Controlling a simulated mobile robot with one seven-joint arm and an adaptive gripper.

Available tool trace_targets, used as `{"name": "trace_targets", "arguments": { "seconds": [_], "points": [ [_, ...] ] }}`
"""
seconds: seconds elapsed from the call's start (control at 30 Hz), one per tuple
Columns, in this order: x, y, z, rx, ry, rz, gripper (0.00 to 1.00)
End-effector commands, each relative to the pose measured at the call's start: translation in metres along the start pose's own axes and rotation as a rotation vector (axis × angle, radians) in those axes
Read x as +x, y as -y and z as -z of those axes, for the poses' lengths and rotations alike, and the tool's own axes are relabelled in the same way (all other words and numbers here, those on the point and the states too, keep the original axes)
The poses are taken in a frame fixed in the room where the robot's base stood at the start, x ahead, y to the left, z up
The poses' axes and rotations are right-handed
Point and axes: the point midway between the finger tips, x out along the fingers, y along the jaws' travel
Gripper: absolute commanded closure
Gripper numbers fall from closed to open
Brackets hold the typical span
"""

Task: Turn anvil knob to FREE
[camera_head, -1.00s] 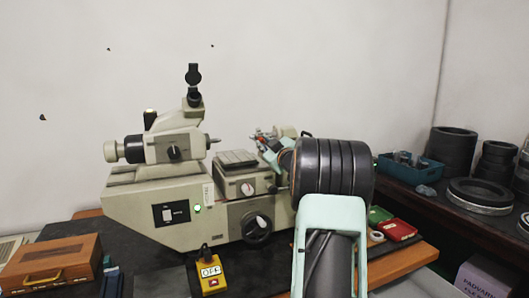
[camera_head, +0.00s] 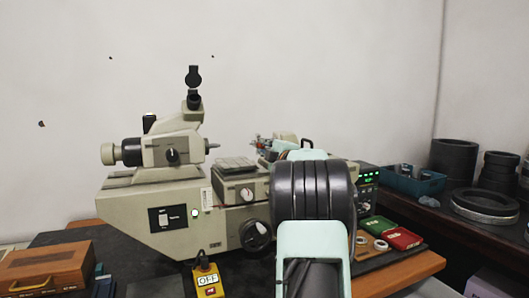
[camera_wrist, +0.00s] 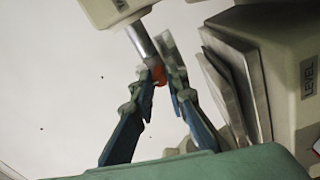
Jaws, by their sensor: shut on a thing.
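In the wrist view my gripper (camera_wrist: 160,82) has its two blue fingers closed on a small orange-red piece (camera_wrist: 159,74), which looks like the anvil knob. The piece sits by the end of a metal rod (camera_wrist: 144,42) that comes out of a pale housing (camera_wrist: 112,10). I cannot read any FREE mark or the knob's turn position. In the head view the beige measuring machine (camera_head: 140,222) stands on the bench, and my arm covers much of its right side. My gripper is mostly hidden there behind my arm.
The stepped metal stage (camera_wrist: 228,88) and a block marked LEVEL (camera_wrist: 308,80) stand close to the right of my fingers. In the head view a wooden box (camera_head: 45,270) and a yellow OFF box (camera_head: 207,280) stand in front, with a blue bin (camera_head: 412,182) and black rings at right.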

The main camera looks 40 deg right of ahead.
Motion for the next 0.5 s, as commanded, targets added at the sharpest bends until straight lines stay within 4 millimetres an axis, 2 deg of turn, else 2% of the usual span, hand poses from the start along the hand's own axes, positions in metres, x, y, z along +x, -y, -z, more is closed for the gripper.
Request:
{"name": "trace_targets", "arguments": {
  "seconds": [0.5],
  "points": [
    [0.0,0.0002,0.0002,-0.032,-0.001,0.001,1.0]
  ]
}}
